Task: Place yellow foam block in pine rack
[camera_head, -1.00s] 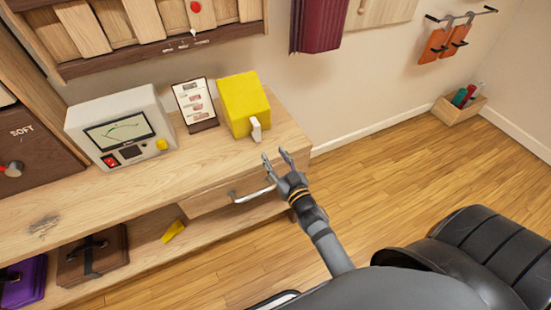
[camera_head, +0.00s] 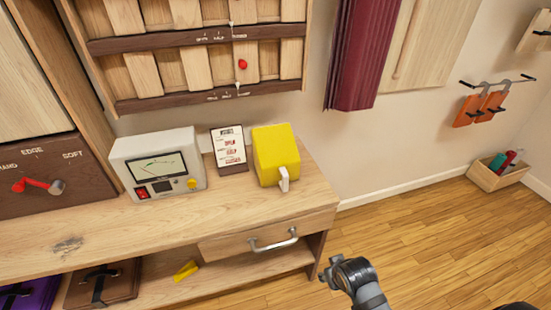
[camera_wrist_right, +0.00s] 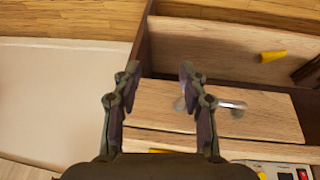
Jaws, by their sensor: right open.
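A yellow block (camera_head: 276,153) with a white lever-like piece on its front stands on the right end of the wooden desk. A smaller yellow piece (camera_head: 186,270) lies on the shelf below; it also shows in the right wrist view (camera_wrist_right: 273,56). I cannot tell for certain which one is the foam block. A wooden slatted rack (camera_head: 200,62) hangs on the wall behind; whether it is the pine rack is unclear. My right gripper (camera_head: 328,273) is open and empty, right of the drawer; its fingers (camera_wrist_right: 160,75) show before the drawer front. My left gripper is out of view.
The desk drawer (camera_head: 270,236) is shut and has a metal handle. A meter box (camera_head: 158,164) and a small sign card (camera_head: 229,150) stand left of the yellow block. A wooden crate (camera_head: 497,177) sits on the floor at right. The floor between is clear.

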